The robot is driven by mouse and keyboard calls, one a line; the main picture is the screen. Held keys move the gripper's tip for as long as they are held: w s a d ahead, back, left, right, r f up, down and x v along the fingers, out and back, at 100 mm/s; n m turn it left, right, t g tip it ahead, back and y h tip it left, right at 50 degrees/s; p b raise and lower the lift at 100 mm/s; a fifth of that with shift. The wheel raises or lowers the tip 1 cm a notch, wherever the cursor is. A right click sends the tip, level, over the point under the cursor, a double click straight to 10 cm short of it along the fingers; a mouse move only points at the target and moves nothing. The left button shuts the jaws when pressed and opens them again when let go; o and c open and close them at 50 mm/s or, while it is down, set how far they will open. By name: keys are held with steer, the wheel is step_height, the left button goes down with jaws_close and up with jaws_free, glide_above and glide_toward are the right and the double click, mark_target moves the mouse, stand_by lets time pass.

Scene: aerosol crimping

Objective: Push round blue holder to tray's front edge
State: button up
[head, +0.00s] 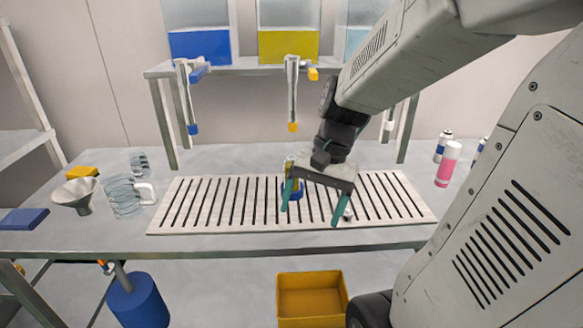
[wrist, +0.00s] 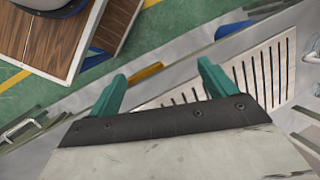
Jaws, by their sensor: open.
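The round blue holder (head: 299,191) stands on the white slotted tray (head: 210,226), around its middle. A pale and yellow item (head: 289,164) rises from it. My gripper (head: 311,213) is open, its teal fingers pointing down over the tray. In the head view the left finger passes in front of the holder and hides part of it; I cannot tell whether they touch. The right finger is to the right, near a small white object (head: 347,213). The wrist view shows both fingers (wrist: 160,85) apart and part of the tray (wrist: 257,78); I cannot make out the holder there.
A shelf (head: 225,69) with liquid tanks and hanging taps stands behind the tray. A funnel (head: 76,193), clear jugs (head: 124,196) and a blue pad (head: 22,218) are left. A pink can (head: 448,166) is right. A yellow bin (head: 312,297) is below the table's front edge.

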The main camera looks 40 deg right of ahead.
mark_target(299, 183)
steer(key=w+d+f+m+t, duration=0.1)
steer(key=w+d+f+m, duration=0.1)
steer(key=w+d+m, duration=0.1)
steer(key=w+d+f+m+t+y, duration=0.1)
steer(key=w+d+f+m+t, duration=0.1)
steer(key=w+d+m, duration=0.2)
steer(key=w+d+f+m+t+y, duration=0.1)
steer(key=w+d+f+m+t, duration=0.1)
steer(key=m, duration=0.5)
steer(key=shift+w+d+f, duration=0.15)
steer(key=shift+w+d, duration=0.6)
steer(key=shift+d, duration=0.35)
steer(key=w+d+m, duration=0.1)
steer(key=w+d+m+t, duration=0.1)
steer(key=m, duration=0.1)
steer(key=w+d+m+t, duration=0.1)
steer(key=w, duration=0.1)
steer(key=shift+r+m+h, duration=0.25)
steer(key=shift+m+h, duration=0.15)
steer(key=shift+w+d+r+m+t, duration=0.15)
steer(key=shift+m+t, duration=0.15)
steer(key=shift+m, duration=0.4)
steer(key=shift+x, duration=3.95)
steer(key=c, duration=1.1)
